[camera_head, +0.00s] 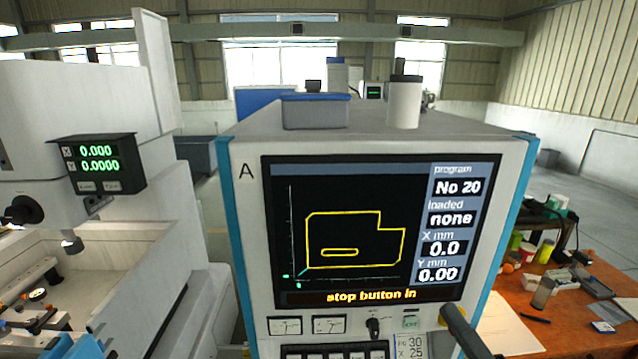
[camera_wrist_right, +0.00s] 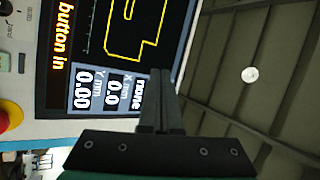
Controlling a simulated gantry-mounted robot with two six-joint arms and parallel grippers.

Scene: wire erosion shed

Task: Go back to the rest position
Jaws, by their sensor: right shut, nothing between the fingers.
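My right gripper (camera_head: 452,315) shows as a dark shape at the lower right of the console in the head view. In the right wrist view its two dark fingers (camera_wrist_right: 160,75) are together and empty, in front of the right edge of the screen. I cannot tell the exact gap to the screen. The console screen (camera_head: 345,230) reads "stop button in", program No 20, loaded none. The red stop button with its yellow collar (camera_wrist_right: 10,115) is at the left edge of the wrist view, apart from the fingers. My left gripper is not in view.
A white machine with a green readout (camera_head: 103,162) stands at the left. A blue-lidded box (camera_head: 315,112) and a white cylinder (camera_head: 404,105) stand on the console top. An orange bench (camera_head: 570,335) with papers and small items is at the right.

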